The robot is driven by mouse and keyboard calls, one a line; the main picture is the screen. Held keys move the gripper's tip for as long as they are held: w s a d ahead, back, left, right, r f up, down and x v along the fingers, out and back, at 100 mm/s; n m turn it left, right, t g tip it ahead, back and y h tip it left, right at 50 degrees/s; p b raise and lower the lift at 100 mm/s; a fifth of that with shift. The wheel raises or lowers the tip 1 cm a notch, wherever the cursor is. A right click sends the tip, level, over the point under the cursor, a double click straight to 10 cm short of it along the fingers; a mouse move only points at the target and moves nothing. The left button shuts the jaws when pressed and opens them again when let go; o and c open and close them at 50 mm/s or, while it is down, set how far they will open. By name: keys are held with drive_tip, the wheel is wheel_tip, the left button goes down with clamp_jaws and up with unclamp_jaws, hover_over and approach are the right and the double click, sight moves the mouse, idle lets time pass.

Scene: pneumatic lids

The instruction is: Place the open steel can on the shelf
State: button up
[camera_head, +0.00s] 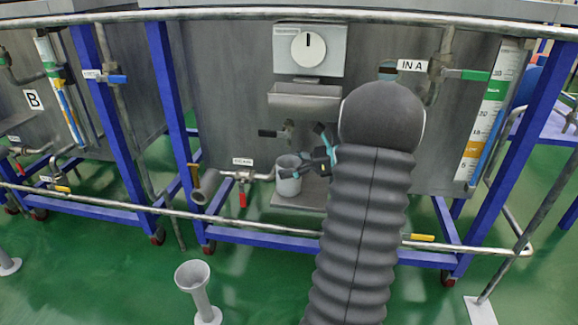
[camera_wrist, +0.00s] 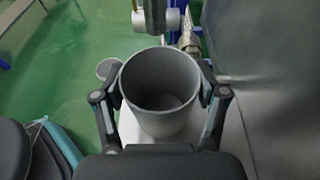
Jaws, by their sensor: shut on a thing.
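The open steel can (camera_head: 288,182) is grey and upright, in front of the middle tank. In the wrist view the can (camera_wrist: 165,122) shows its round open mouth and an empty inside. My gripper (camera_head: 304,172) comes from the right and is shut on the can. In the wrist view my gripper (camera_wrist: 161,98) has one finger on each side of the can's wall. A flat grey shelf (camera_head: 302,204) juts from the tank's lower front, under the can. I cannot tell whether the can's bottom touches the shelf. My arm hides the shelf's right part.
A valve pipe with a red handle (camera_head: 242,198) lies just left of the can. A metal trough (camera_head: 305,100) and a dial box (camera_head: 309,48) are above. A horizontal rail (camera_head: 265,228) runs in front. A grey funnel stand (camera_head: 197,285) stands on the green floor.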

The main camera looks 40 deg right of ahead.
drive_tip(key=o, duration=1.2)
drive_tip(key=shift+f, duration=0.15)
drive_tip(key=shift+s+d+r, duration=0.25)
drive_tip(key=shift+r, duration=0.05)
drive_tip(key=p+v, duration=0.1)
drive_tip(key=v, duration=1)
drive_tip(key=shift+s+d+p, duration=0.1)
drive_tip(key=shift+s+p, duration=0.05)
drive_tip(key=shift+p, duration=0.25)
